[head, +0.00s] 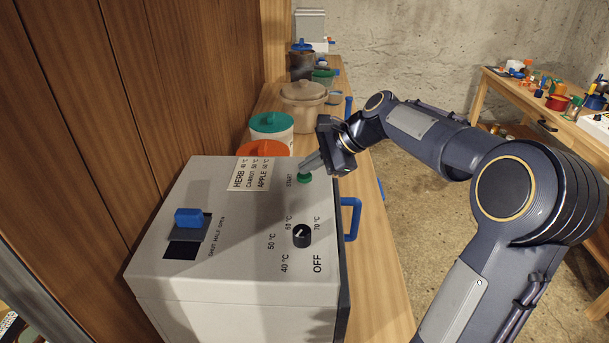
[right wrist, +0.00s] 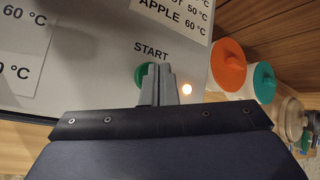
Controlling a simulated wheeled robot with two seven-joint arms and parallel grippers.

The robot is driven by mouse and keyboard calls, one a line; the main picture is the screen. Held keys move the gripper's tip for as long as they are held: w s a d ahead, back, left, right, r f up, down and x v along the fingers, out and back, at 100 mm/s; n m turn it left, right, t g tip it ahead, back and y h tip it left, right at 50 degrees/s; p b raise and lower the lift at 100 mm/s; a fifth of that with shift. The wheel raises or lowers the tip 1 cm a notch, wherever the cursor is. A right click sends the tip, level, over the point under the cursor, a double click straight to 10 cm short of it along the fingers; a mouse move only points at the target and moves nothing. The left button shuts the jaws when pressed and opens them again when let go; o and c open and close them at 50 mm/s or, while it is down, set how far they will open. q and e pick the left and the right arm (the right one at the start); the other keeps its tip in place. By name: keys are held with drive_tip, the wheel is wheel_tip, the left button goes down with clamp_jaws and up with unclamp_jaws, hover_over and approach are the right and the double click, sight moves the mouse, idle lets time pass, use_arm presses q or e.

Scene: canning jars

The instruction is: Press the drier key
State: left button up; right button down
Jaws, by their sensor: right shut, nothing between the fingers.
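The drier is a pale grey box (head: 215,270) on the wooden bench. Its green round START key (head: 305,178) is on the top panel, near the far right corner. My right gripper (head: 309,165) is shut and empty, its fingers pointing down at the key. In the right wrist view the fingertips (right wrist: 158,70) overlap the green key (right wrist: 141,78) and hide part of it. I cannot tell whether they touch it or whether it is pushed in. My left gripper is not in view.
The panel also has a black temperature knob (head: 301,236) and a blue slider (head: 188,217). Lidded jars, one orange (head: 263,149) and one teal (head: 271,122), stand just behind the drier. A small bright spot (right wrist: 187,88) shows beside the fingers. A side table (head: 540,105) stands far right.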

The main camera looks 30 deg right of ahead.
sight(311, 176)
drive_tip(key=shift+f, duration=0.3)
idle(0.5)
drive_tip(key=shift+r+p, duration=0.75)
drive_tip(key=shift+r, duration=0.1)
wheel_tip(311, 176, up, 5)
drive_tip(key=p, duration=0.5)
drive_tip(key=shift+r, duration=0.1)
drive_tip(key=shift+d, duration=0.1)
idle(0.5)
